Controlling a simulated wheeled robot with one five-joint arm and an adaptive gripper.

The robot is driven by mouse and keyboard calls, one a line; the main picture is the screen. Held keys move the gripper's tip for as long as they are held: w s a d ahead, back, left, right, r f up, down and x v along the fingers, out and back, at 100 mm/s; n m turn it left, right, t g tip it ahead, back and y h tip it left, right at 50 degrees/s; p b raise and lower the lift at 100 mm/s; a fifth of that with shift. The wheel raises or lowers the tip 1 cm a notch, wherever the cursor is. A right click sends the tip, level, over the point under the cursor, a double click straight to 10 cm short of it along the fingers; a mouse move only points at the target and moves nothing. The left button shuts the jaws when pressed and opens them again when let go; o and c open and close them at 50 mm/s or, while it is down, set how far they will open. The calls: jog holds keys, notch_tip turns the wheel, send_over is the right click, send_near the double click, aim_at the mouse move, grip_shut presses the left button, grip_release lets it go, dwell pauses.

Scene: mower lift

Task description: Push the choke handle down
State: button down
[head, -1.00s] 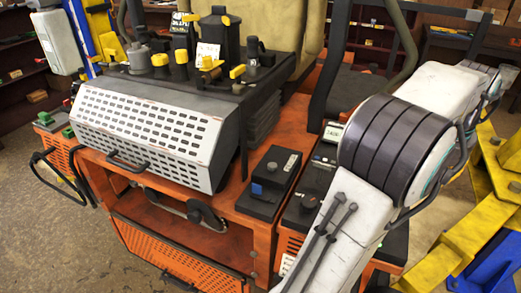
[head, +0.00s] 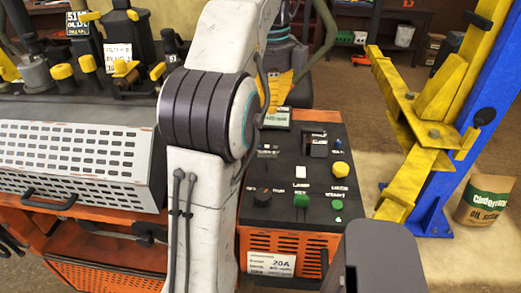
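The black control panel (head: 300,205) shows in the head view, just right of my arm. The labels are too small to read, so I cannot tell which piece is the choke handle. My arm rises left of the panel and its wrist bends over behind the panel's far edge. A dark shape there may be my gripper; its fingers cannot be made out.
A perforated grey cover (head: 75,160) and yellow-capped engine parts (head: 125,65) lie left of my arm. A yellow and blue lift post (head: 425,130) stands at the right, with a paper sack (head: 484,199) beside it. Bare floor lies between panel and lift.

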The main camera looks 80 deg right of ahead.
jog(key=shift+w+a+m+y, duration=0.15)
jog(key=shift+a+m, duration=0.2)
jog(key=shift+m, duration=0.9)
jog(key=shift+s+a+m+y, duration=0.15)
jog(key=shift+a+m, duration=0.25)
jog(key=shift+m, duration=0.9)
jog(key=shift+w+a+m+y, duration=0.1)
jog(key=shift+a+m+y, duration=0.2)
jog(key=shift+m, duration=0.95)
jog(key=shift+f, duration=0.2)
jog(key=p, duration=0.6)
send_over(267, 160)
jog(key=a, duration=0.2)
notch_tip(267, 160, down, 11)
jog(key=shift+s+d+f, duration=0.15)
jog(key=shift+d+f, duration=0.1)
jog(key=shift+f, duration=0.25)
jog(key=shift+s+d+f, duration=0.1)
jog(key=shift+d+f, duration=0.1)
jog(key=shift+f, duration=0.3)
jog(key=shift+f, duration=0.15)
